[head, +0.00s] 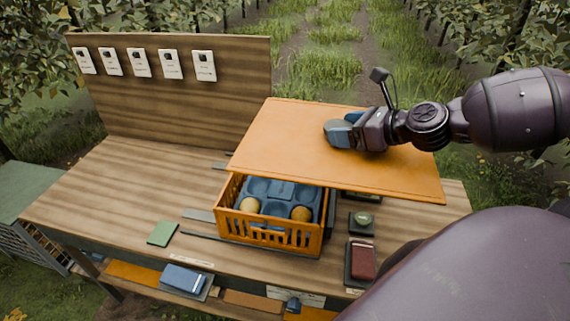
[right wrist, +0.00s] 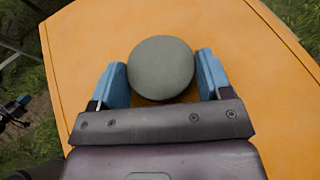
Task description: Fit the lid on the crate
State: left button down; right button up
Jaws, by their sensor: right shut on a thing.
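The orange lid (head: 280,140) is a flat panel held above the back part of the crate and reaching out past it to the right. My right gripper (head: 335,133) is shut on the lid's round grey knob (right wrist: 162,68), with a blue finger on each side of it. The lid's orange surface (right wrist: 90,30) fills most of the right wrist view. The orange slatted crate (head: 268,236) stands on the bench with a blue tray (head: 262,188) inside. The lid hides the crate's back.
The wooden bench (head: 120,190) is clear at the left. A green pad (head: 163,233) lies left of the crate. A dark scale-like block (head: 361,222) and a red box (head: 362,262) sit right of it. A backboard (head: 180,95) with several white cards rises behind.

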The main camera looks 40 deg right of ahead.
jog(key=shift+a+f, duration=0.1)
jog(key=shift+f, duration=1.1)
pick_arm(q)
jog(key=shift+w+d+f+b, duration=0.1)
jog(key=shift+w+f+b, duration=0.35)
jog(key=shift+b, duration=0.65)
pick_arm(e)
notch_tip(320, 180, down, 18)
jog(key=shift+r, duration=0.25)
jog(key=shift+f, duration=0.1)
jog(key=o, duration=1.1)
pick_arm(q)
jog(key=shift+s, duration=0.1)
pick_arm(e)
jog(key=shift+v, duration=6.05)
pick_arm(q)
jog(key=shift+s, duration=0.1)
pick_arm(e)
jog(key=shift+s, duration=0.1)
